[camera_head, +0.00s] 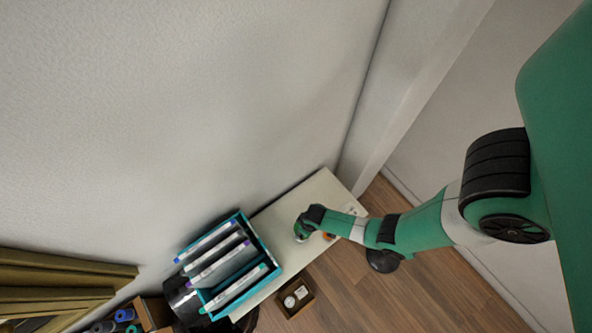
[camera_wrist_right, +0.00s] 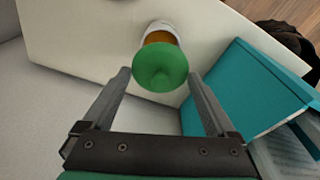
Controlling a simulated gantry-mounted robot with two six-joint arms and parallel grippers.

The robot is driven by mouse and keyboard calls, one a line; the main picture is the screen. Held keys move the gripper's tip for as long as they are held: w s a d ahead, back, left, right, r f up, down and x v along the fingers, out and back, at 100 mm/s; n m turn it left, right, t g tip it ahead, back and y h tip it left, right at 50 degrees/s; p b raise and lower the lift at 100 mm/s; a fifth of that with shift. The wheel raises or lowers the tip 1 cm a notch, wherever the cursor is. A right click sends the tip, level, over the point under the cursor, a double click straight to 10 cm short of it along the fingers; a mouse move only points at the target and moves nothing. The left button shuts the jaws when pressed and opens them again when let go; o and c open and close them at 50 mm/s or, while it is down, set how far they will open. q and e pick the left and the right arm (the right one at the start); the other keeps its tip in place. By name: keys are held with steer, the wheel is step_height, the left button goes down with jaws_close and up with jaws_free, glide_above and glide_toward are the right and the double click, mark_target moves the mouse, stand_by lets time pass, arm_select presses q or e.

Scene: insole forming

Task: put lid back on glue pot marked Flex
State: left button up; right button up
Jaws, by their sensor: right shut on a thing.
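A white glue pot (camera_wrist_right: 163,27) stands open on the pale table just beyond the lid, with amber contents showing. The lid overlaps the pot's near side in this view; I cannot tell whether they touch. No marking is readable on the pot. In the head view, my right gripper (camera_head: 301,230) is low over the pale table and hides much around it. My left gripper is not in view.
The narrow pale table (camera_head: 270,225) runs along the wall. A teal rack (camera_head: 275,268) with several upright white pieces stands on it, near the gripper in the wrist view (camera_wrist_right: 240,85). A small orange thing (camera_head: 329,237) shows beside my wrist. A wooden box (camera_head: 307,301) holds white round items.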

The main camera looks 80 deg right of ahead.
steer(key=shift+f+b, duration=3.15)
steer(key=shift+f, duration=0.1)
steer(key=shift+f, duration=0.1)
steer(key=o, duration=1)
step_height(320, 180, up, 7)
steer(key=p, duration=0.7)
